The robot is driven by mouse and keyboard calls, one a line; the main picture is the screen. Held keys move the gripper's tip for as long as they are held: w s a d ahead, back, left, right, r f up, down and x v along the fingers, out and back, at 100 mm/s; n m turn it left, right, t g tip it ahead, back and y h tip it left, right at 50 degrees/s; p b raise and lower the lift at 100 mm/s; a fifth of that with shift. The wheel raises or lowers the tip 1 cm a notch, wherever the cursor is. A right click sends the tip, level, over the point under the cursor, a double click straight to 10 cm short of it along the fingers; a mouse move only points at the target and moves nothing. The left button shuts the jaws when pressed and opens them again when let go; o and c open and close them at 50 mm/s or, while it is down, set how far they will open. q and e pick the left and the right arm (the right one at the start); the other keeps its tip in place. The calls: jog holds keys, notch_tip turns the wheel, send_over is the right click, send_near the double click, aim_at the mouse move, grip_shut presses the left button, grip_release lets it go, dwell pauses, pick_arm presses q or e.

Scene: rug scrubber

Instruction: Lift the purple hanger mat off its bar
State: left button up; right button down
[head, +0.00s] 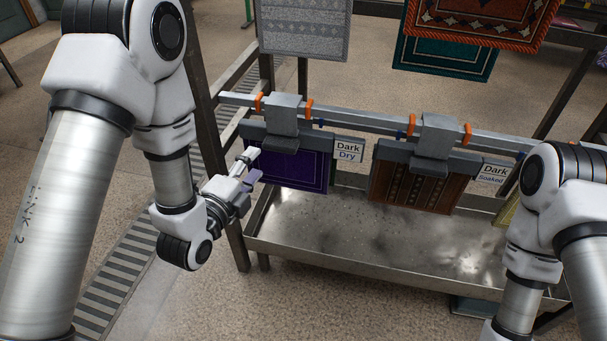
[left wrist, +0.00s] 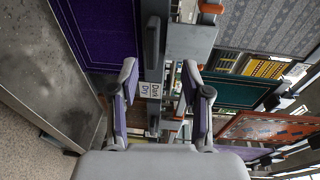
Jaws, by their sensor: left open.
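The purple hanger mat (head: 297,168) hangs from a grey hanger (head: 286,117) hooked over the upper metal bar (head: 370,124), between two orange markers. A "Dark Dry" label (head: 348,150) is beside it. My left gripper (head: 251,166) is open and empty at the mat's left edge, partly covering it; whether it touches cannot be told. In the left wrist view the purple mat (left wrist: 95,28) is at the upper left, and the open fingers (left wrist: 160,78) have the label and part of the hanger beyond the gap. My right gripper is out of the picture.
A brown patterned mat (head: 417,181) hangs to the right, near a "Dark Soaked" label (head: 494,174). A metal tray (head: 320,238) lies below both mats. Grey (head: 303,28) and teal (head: 443,58) mats hang behind. A dark post (head: 205,90) stands left of the bar.

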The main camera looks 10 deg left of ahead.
aim_at(271, 149)
pick_arm(q)
jog(key=shift+t, duration=0.5)
jog(key=w+b, duration=0.2)
jog(key=w, duration=0.1)
jog(key=w+d+f+b, duration=0.1)
jog(key=w+b, duration=0.1)
jog(key=w, duration=0.1)
jog(key=w+f+b, duration=0.1)
jog(key=w+b, duration=0.1)
jog(key=w, duration=0.1)
jog(key=shift+d+f, duration=0.1)
jog(key=shift+d, duration=0.2)
jog(key=shift+s, duration=0.1)
grip_shut()
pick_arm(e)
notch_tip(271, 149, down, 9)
